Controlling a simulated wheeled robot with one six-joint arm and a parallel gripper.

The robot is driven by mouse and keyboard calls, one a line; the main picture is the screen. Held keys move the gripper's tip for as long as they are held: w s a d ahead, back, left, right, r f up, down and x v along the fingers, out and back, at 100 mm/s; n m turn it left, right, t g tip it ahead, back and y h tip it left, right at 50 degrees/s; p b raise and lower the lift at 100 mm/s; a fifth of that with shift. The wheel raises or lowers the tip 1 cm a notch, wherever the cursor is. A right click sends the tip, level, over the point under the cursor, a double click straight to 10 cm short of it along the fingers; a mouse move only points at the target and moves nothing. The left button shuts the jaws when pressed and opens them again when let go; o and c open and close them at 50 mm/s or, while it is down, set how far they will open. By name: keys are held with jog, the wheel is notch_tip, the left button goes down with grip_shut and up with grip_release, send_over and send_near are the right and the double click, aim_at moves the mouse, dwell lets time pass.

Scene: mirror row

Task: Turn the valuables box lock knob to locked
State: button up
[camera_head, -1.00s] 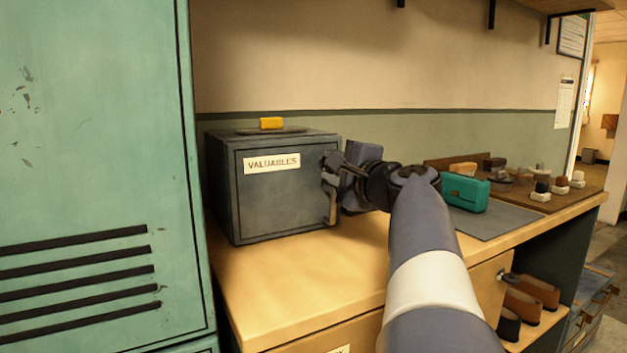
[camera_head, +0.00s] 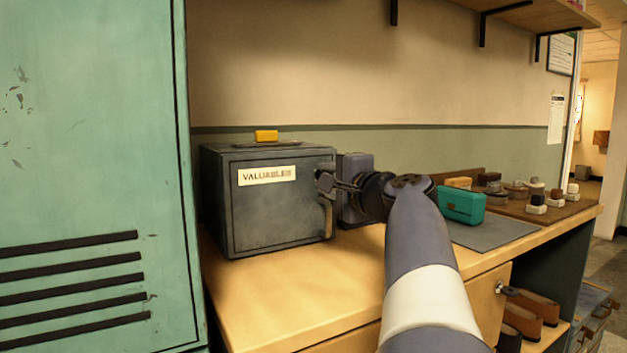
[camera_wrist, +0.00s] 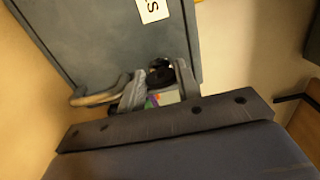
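The dark grey valuables box (camera_head: 270,215) stands on the wooden counter with a VALUABLES label (camera_head: 266,175) on its closed front. The box also fills the upper left of the wrist view (camera_wrist: 95,40). My gripper (camera_head: 324,183) is at the right edge of the front, above the pull handle (camera_head: 327,216). In the wrist view my gripper's fingers (camera_wrist: 160,82) lie on both sides of the dark lock knob (camera_wrist: 159,76), which fills the gap, so it looks shut on it. The fingers hide the knob in the head view, and its setting cannot be read.
A yellow block (camera_head: 266,135) lies on the box top. A teal case (camera_head: 461,205) sits on a grey mat (camera_head: 495,233) to the right, near several small items. A green locker (camera_head: 90,180) stands close on the left. The counter (camera_head: 285,290) before the box is clear.

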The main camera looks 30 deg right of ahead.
jog(key=o, duration=0.4)
jog(key=shift+s, duration=0.1)
jog(key=s+p, duration=0.1)
jog(key=s, duration=0.9)
jog(key=shift+s+a+p, duration=0.3)
jog(key=w+b, duration=0.1)
jog(key=w, duration=1)
jog(key=shift+d, duration=0.3)
jog(key=shift+s, duration=0.15)
